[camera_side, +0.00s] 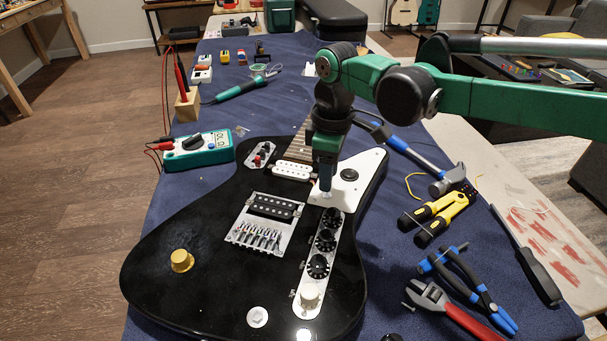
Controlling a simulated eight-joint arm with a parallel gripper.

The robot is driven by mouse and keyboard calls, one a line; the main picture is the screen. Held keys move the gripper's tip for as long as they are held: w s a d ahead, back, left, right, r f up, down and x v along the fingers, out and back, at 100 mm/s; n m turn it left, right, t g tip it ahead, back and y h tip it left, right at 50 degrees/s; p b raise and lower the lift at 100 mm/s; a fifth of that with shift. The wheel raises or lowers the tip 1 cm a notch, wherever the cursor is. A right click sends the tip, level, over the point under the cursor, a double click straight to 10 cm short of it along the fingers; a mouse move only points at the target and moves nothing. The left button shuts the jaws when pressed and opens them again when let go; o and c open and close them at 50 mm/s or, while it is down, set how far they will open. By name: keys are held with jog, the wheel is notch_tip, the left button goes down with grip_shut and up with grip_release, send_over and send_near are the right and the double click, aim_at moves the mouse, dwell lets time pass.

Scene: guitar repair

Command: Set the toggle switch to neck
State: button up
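The black electric guitar (205,225) lies face up on the blue cloth, its neck pointing away. My gripper (326,192) points down over the guitar's right side, at the white pickguard (368,165) near the upper end of the metal control plate (334,258). Its fingertips look close together, but the gap between them and any contact with the guitar cannot be made out. I cannot clearly identify the toggle switch or its position. A small plate with red-tipped controls (260,156) sits on the upper left horn. A round black part (349,175) is on the pickguard.
Black knobs (318,266) and a white knob (310,297) line the control plate. A gold knob (181,261) stands on the body's left. Right of the guitar lie a hammer (447,180), yellow-handled strippers (436,215) and pliers (465,280). A multimeter (198,150) is at left.

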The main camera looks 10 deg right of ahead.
jog(key=shift+f, duration=1.55)
dwell(0.4)
jog(key=shift+r, duration=0.45)
jog(key=c, duration=0.3)
